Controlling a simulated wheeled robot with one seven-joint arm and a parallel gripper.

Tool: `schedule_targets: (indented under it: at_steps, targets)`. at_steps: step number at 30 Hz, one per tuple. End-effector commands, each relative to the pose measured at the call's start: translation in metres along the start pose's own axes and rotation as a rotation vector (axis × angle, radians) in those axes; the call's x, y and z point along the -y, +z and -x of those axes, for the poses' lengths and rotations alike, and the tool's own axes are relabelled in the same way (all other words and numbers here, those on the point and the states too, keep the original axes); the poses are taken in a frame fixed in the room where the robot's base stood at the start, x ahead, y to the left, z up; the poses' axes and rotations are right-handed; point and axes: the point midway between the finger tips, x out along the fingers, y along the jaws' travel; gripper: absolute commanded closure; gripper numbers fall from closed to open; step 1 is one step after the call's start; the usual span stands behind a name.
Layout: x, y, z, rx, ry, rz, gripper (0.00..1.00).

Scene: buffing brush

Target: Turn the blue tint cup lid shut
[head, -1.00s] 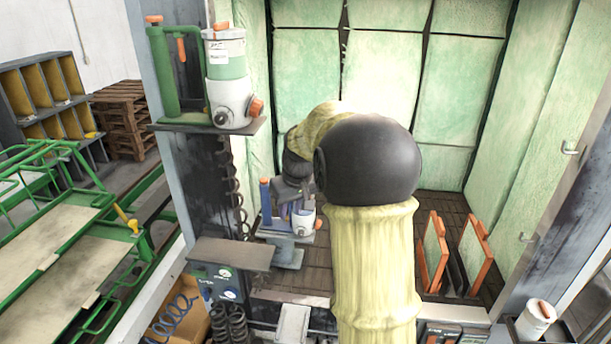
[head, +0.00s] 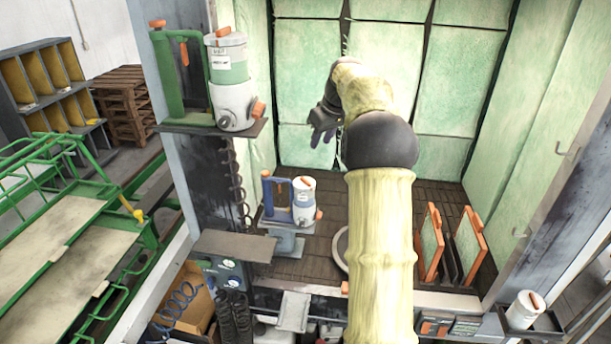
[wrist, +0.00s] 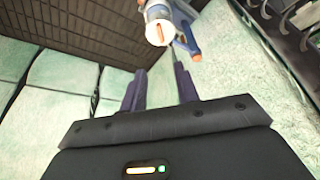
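The blue tint cup (head: 303,210) stands upright on a small grey stand inside the booth, beside its blue handle (head: 278,213). Its white lid (head: 304,183) with an orange grip is on top. The wrist view shows the lid (wrist: 159,33) face on near the top edge, with the orange grip across it. My gripper (head: 320,138) is above and slightly right of the cup, clear of it. Its two dark fingers (wrist: 160,85) are apart with nothing between them. Whether the lid is fully seated cannot be seen.
A similar cup (head: 231,85) with a green handle stands on a higher shelf at left. A grey shelf plate (head: 235,245) juts out below. Orange-framed panels (head: 430,245) stand at right. A white cup (head: 525,310) sits at front right. The air around my gripper is free.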

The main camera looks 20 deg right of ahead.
Motion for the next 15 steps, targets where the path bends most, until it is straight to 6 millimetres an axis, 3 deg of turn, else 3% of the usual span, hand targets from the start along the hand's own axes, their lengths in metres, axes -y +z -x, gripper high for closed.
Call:
schedule_targets:
  at_steps: [5,15]
  targets:
    - [0.003,-0.002,-0.017,0.003,-0.004,0.003,0.69]
    - [0.004,-0.002,-0.074,0.006,-0.006,0.005,0.69]
